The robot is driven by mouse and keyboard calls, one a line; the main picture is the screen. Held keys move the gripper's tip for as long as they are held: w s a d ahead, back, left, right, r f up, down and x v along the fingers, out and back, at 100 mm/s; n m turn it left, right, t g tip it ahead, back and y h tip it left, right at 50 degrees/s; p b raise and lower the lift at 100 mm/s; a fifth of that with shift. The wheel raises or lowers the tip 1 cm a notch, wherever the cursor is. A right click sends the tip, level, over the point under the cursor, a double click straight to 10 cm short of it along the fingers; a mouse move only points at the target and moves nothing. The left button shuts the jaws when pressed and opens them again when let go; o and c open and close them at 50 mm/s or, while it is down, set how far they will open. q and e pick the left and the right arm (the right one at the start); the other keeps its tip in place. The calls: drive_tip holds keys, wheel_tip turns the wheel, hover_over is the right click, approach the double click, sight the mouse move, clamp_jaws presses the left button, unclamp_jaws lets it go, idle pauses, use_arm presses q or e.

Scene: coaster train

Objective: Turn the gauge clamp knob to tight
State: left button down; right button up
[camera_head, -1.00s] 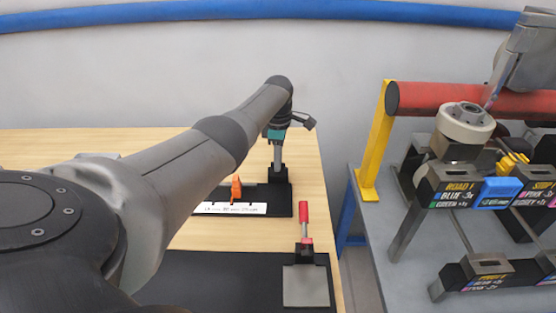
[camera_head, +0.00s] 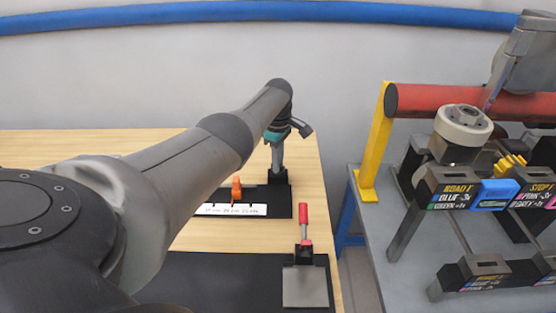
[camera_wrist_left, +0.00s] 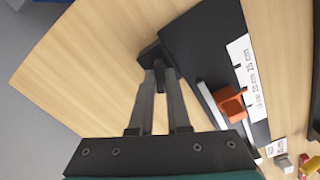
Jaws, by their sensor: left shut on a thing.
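The gauge is a black base (camera_head: 215,206) with a white printed scale strip (camera_head: 232,210) on the wooden table. An orange slider piece (camera_head: 236,188) stands on it, also seen in the left wrist view (camera_wrist_left: 231,102). My left gripper (camera_head: 277,168) points down at the base's right end. In the left wrist view its fingers (camera_wrist_left: 159,72) are closed together on the dark clamp knob (camera_wrist_left: 150,54), which they mostly hide. I cannot read the knob's turn. On the right, my other arm's pale wrist (camera_head: 462,125) hangs by the rack; its fingers are hidden.
A red-handled clamp (camera_head: 304,222) stands near the table's right edge with a grey plate (camera_head: 305,287) in front. A grey bench to the right carries a rack of labelled blocks (camera_head: 457,190), a blue block and a red bar (camera_head: 475,102). A gap separates table and bench.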

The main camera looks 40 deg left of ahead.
use_arm(q)
drive_tip(key=m, duration=0.6)
drive_tip(key=shift+p, duration=0.3)
drive_tip(key=m, duration=0.7)
drive_tip(key=shift+m, duration=0.4)
drive_tip(key=m, duration=1)
drive_tip(key=shift+m, duration=0.4)
drive_tip(key=c, duration=0.9)
unclamp_jaws()
